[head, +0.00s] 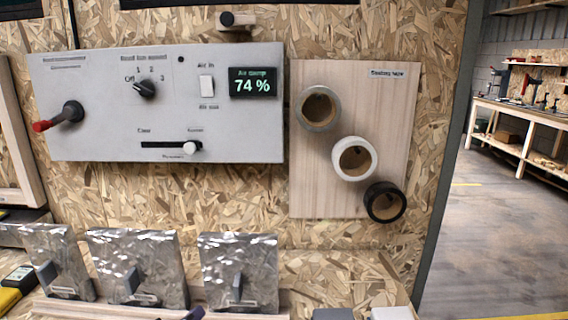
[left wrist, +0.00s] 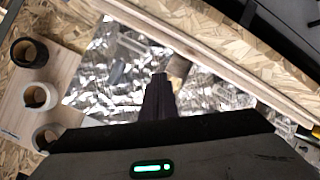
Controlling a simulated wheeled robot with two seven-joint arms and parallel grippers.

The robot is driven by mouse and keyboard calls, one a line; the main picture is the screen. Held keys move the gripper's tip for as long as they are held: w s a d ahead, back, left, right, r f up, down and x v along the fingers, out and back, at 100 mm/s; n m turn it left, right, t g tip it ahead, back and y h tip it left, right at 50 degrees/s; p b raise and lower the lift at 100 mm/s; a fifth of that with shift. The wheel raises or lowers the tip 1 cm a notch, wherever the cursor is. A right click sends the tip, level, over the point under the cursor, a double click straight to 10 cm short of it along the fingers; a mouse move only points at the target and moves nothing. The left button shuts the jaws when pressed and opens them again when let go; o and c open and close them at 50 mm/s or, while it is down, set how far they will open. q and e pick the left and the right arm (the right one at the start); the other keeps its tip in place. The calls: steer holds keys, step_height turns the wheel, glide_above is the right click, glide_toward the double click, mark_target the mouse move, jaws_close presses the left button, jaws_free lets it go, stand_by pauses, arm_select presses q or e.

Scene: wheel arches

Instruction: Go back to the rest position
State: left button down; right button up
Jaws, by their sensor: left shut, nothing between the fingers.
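My left gripper (left wrist: 159,82) points away from the left wrist camera, its dark fingers shut with nothing between them. Behind its tips are shiny crinkled metal sheets (left wrist: 100,62) and a wooden rail (left wrist: 205,60). I cannot tell whether the tips touch anything. In the head view only a small dark tip of the left gripper (head: 195,313) shows at the bottom edge, below the metal plates. My right gripper is in neither view.
A grey control panel (head: 110,115) reading 74 % hangs on the chipboard wall. Beside it a wooden board (head: 310,190) holds three tape rolls. Several metal plates with grey handles (head: 238,260) stand along the bottom. Open floor (head: 500,250) and a far workbench (head: 520,120) lie at right.

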arm_select(q)
steer(key=s+f+m+g+h, duration=0.1)
steer(key=s+f+m+g, duration=0.3)
steer(key=s+f, duration=2)
step_height(320, 180, down, 3)
steer(key=m, duration=0.4)
steer(key=shift+s+d+r, duration=0.2)
steer(key=shift+s+d, duration=0.15)
steer(key=shift+d, duration=0.05)
